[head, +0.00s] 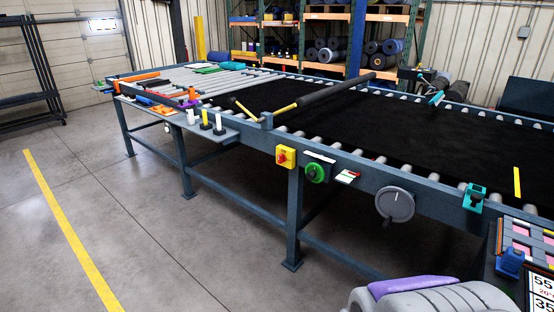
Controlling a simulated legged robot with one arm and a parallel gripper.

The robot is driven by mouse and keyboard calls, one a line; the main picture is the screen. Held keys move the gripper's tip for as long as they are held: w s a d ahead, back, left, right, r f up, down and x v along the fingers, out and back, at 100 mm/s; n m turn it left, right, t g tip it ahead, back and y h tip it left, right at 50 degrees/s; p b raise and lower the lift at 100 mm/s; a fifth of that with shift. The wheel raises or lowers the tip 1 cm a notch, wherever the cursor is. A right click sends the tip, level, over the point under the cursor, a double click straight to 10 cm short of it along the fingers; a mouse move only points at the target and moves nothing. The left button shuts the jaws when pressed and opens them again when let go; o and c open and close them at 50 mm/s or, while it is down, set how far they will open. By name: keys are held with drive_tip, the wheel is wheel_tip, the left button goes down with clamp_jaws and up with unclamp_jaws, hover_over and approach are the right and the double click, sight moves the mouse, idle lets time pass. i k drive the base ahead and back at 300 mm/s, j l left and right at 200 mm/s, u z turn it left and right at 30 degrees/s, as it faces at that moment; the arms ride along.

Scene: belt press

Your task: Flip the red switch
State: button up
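A yellow box with a red knob (282,157) is mounted on the side rail of the belt press, near the middle of the head view. To its right is a round green knob (316,173) on a dark plate. Right of that, a small pale panel (347,177) has a small red part on it, too small to tell its position. Which red part is the named switch, I cannot tell for sure.
A grey dial (395,204) and a teal bracket (474,197) sit further right on the rail. The belt table (296,200) stands on blue-grey legs. A side shelf (190,124) holds tools. The concrete floor (150,220) in front is clear.

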sight(282, 158)
drive_tip(key=i+u, duration=0.25)
drive_tip(key=i, duration=2.5)
